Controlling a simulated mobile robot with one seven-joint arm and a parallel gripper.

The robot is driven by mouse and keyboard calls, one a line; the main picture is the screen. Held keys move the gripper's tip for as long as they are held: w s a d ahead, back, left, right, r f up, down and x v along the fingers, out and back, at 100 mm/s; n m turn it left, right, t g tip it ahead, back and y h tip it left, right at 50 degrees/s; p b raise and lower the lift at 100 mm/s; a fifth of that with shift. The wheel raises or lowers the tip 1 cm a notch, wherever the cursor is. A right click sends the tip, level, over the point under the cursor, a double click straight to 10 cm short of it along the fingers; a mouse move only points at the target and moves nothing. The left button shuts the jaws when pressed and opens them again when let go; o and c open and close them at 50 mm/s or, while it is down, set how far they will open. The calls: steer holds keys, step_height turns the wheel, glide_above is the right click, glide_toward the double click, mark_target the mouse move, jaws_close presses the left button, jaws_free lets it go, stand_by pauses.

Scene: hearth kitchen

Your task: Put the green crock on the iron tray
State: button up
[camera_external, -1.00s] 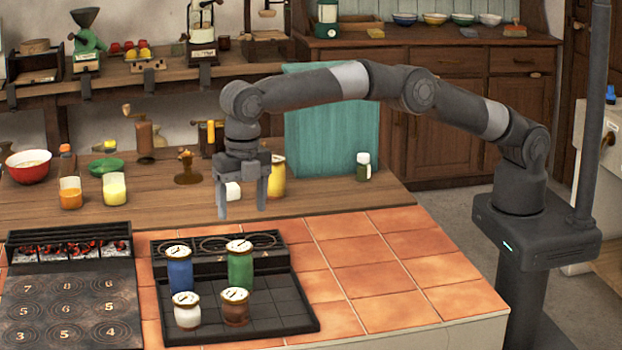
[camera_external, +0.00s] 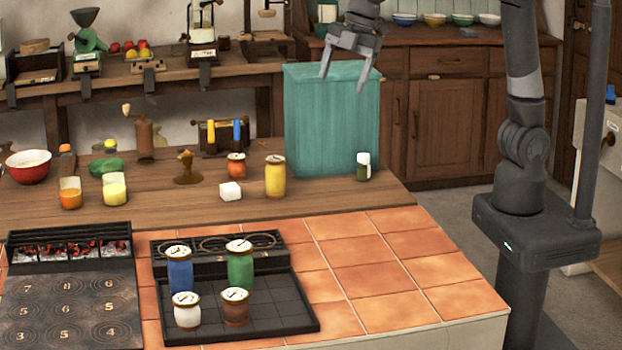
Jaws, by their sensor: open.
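The green crock (camera_external: 240,270) with a pale lid stands upright at the back of the black iron tray (camera_external: 285,318), at the tray's rear edge by the raised rack. A blue crock (camera_external: 180,273) stands to its left. A white crock (camera_external: 187,314) and a brown crock (camera_external: 235,310) stand in front, on the tray. My gripper (camera_external: 345,82) is open and empty, raised high in front of the teal box, well above and away from the crocks.
On the wooden counter stand a yellow jar (camera_external: 275,177), an orange jar (camera_external: 236,166), a white block (camera_external: 230,191) and a small green bottle (camera_external: 363,166). The teal box (camera_external: 332,120) stands behind. A stove with glowing coals (camera_external: 72,250) is at left. The orange tiles (camera_external: 400,265) at right are clear.

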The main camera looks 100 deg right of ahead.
steer(key=s+d+f+m, duration=0.2)
steer(key=s+f+m, duration=0.1)
steer(key=s, duration=0.6)
steer(key=s+d+f+m+t, duration=0.1)
steer(key=s+d+f+m, duration=0.2)
steer(key=s, duration=0.6)
steer(key=s+d+f+m+t, duration=0.1)
steer(key=s+d+f+m, duration=0.1)
steer(key=s, duration=0.7)
steer(key=shift+s+d+f+m, duration=0.2)
steer(key=shift+d+f+m, duration=0.15)
steer(key=shift+f+m, duration=0.7)
steer(key=shift+r, duration=0.25)
